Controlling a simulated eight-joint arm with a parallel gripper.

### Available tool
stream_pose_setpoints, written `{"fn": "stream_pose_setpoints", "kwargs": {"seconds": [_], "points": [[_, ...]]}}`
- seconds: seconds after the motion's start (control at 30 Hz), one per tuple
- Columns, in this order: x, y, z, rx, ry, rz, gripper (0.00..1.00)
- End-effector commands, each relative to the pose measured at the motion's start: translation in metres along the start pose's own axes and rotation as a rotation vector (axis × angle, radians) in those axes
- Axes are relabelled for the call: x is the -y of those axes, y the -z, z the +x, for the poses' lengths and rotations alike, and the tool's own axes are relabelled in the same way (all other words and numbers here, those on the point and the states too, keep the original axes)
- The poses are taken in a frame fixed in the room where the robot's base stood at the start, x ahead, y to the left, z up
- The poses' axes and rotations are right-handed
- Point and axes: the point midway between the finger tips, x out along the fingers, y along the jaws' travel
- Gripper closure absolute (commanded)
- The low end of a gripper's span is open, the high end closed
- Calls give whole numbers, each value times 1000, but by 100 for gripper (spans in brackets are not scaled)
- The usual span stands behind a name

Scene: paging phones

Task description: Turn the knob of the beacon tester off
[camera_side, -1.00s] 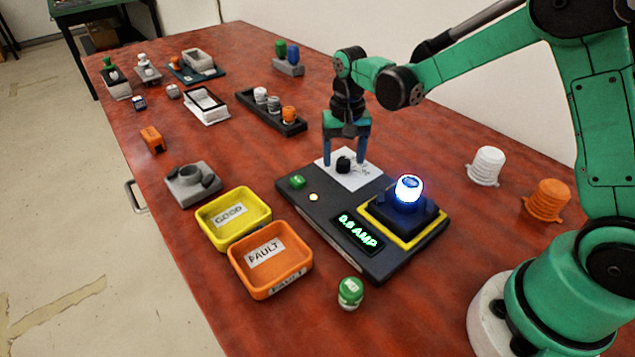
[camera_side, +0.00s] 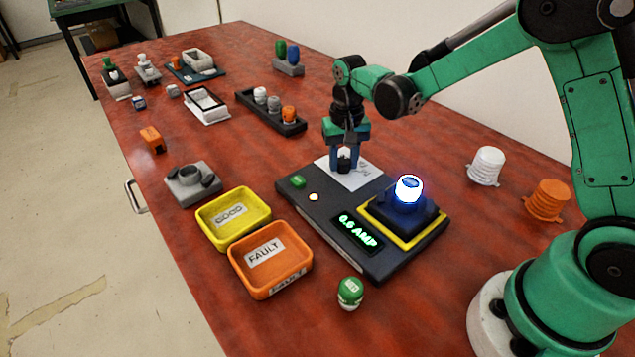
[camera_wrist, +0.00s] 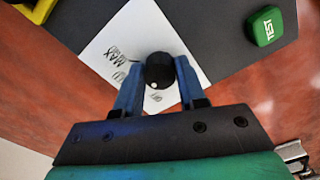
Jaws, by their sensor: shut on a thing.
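The beacon tester (camera_side: 300,204) is a dark grey box on the red table. Its black knob (camera_wrist: 160,70) sits on a white label plate (camera_wrist: 130,40) marked MAX and more text. A lit white-blue beacon (camera_side: 409,188) stands in its yellow-edged socket, and the green display (camera_side: 358,231) reads about 0.6 AMP. A green TEST button (camera_wrist: 267,26) is at another corner. My gripper (camera_side: 344,165) points down with its blue fingers shut on the knob, one on each side; it also shows in the wrist view (camera_wrist: 158,80). The fingers partly hide the knob.
A yellow GOOD bin (camera_side: 233,219) and an orange FAULT bin (camera_side: 271,260) stand left of the tester. A green-capped piece (camera_side: 350,293) stands in front. White (camera_side: 486,166) and orange (camera_side: 547,201) beacons stand to the right. A dark rack (camera_side: 271,111) is behind.

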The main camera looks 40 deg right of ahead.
Motion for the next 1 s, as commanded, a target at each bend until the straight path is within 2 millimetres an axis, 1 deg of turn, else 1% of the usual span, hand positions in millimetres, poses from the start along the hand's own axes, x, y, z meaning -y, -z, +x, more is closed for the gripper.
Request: {"fn": "stream_pose_setpoints", "kwargs": {"seconds": [0.6,0.8,1.0], "points": [[0,0,0,0,0,-387,100],[0,0,0,0,0,-463,100],[0,0,-1,0,0,-493,100]]}}
